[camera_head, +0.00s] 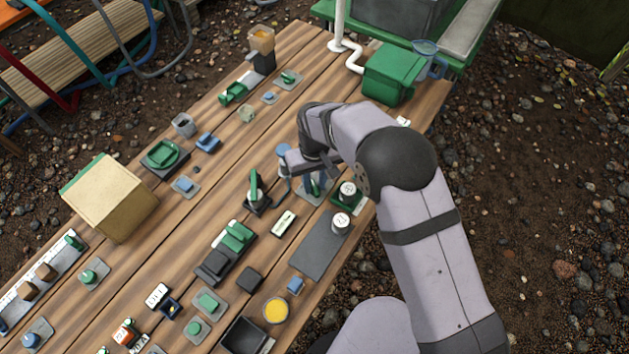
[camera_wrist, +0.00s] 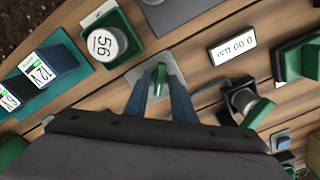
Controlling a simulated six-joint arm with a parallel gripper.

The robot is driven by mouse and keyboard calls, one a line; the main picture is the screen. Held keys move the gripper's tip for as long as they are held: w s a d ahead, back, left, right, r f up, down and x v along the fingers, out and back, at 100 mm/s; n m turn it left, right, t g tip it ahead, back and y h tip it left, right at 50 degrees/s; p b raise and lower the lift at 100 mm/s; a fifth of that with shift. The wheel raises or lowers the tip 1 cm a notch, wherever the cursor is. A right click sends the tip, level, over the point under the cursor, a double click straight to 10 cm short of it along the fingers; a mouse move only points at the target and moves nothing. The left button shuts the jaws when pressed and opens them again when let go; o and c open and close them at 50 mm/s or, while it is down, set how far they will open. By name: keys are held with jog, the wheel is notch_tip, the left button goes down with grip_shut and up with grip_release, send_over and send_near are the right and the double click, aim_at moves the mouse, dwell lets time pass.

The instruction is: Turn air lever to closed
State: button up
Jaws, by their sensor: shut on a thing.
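A small green lever (camera_wrist: 160,72) stands on a grey plate (camera_wrist: 141,72) in the wrist view. My gripper (camera_wrist: 161,84) has its two blue fingers closed on either side of the lever and is shut on it. In the head view my gripper (camera_head: 311,184) is low over the same plate at the right part of the table, and the green lever (camera_head: 317,187) is partly hidden by the fingers. No label on the lever is readable, so I cannot tell its open or closed mark.
A white-topped cylinder marked 56 (camera_wrist: 104,43) stands in a green holder close to the lever's left in the wrist view. A small display (camera_wrist: 231,44) and a black-and-green device (camera_wrist: 245,101) are to its right. The wooden table (camera_head: 150,235) holds many other parts.

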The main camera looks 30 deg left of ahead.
jog(key=shift+n, duration=1.8)
jog(key=n, duration=0.3)
jog(key=shift+n, duration=0.4)
jog(key=o, duration=0.5)
jog(key=shift+o, duration=0.2)
jog(key=shift+p, duration=0.3)
